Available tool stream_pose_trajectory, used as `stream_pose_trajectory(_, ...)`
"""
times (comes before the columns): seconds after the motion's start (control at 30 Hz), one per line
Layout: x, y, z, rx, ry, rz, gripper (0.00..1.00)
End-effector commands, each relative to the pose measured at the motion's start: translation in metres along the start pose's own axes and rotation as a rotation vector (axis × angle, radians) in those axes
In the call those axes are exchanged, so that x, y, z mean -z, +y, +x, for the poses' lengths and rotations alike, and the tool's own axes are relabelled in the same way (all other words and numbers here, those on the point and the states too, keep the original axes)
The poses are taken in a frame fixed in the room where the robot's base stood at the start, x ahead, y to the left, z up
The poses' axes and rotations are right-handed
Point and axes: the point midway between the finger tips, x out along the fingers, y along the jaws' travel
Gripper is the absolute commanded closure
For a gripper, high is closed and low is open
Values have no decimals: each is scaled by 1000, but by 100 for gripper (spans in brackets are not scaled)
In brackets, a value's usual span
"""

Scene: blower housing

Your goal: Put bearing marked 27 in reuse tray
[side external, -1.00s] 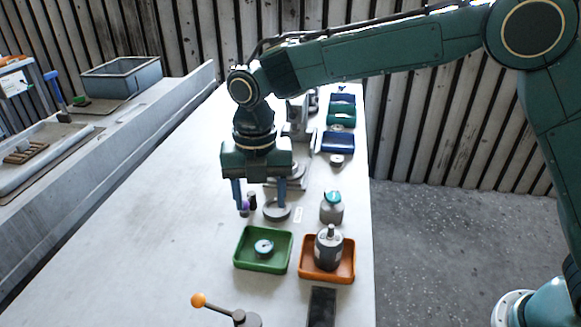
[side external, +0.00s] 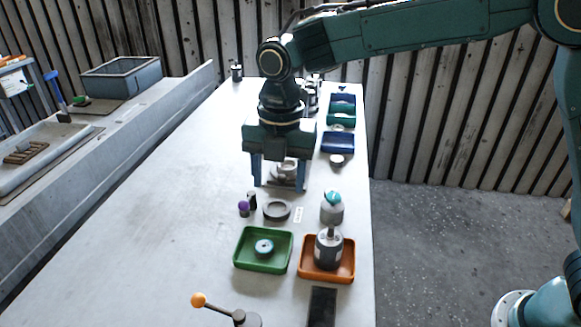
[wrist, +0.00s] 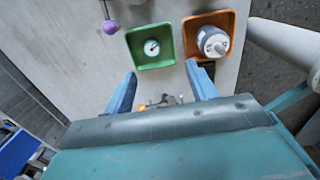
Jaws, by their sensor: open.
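A small bearing with a teal ring and pale centre (side external: 264,248) lies flat in the green tray (side external: 240,262). It also shows in the wrist view (wrist: 152,47), with dark marks on its face too small to read. Which tray is the reuse tray cannot be read. An orange tray (side external: 345,276) beside the green one holds a grey motor-like part (side external: 328,250). My gripper (side external: 280,188) is open, with nothing held, over the bench behind the trays. Its fingers also show spread in the wrist view (wrist: 160,88).
A grey ring (side external: 277,210), a purple knob (side external: 243,209) and a jar with a teal lid (side external: 332,210) stand between my gripper and the trays. A lever with an orange knob (side external: 199,300) is at the front. The bench's left side is clear.

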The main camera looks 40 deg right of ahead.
Motion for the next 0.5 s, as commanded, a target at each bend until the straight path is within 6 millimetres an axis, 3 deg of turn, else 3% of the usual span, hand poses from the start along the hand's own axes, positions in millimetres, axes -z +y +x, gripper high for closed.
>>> stream_pose_trajectory(0.2, -18, -51, -44, -67, -18, 339, 43)
stream_pose_trajectory(0.5, -28, -128, -86, -167, -21, 831, 43)
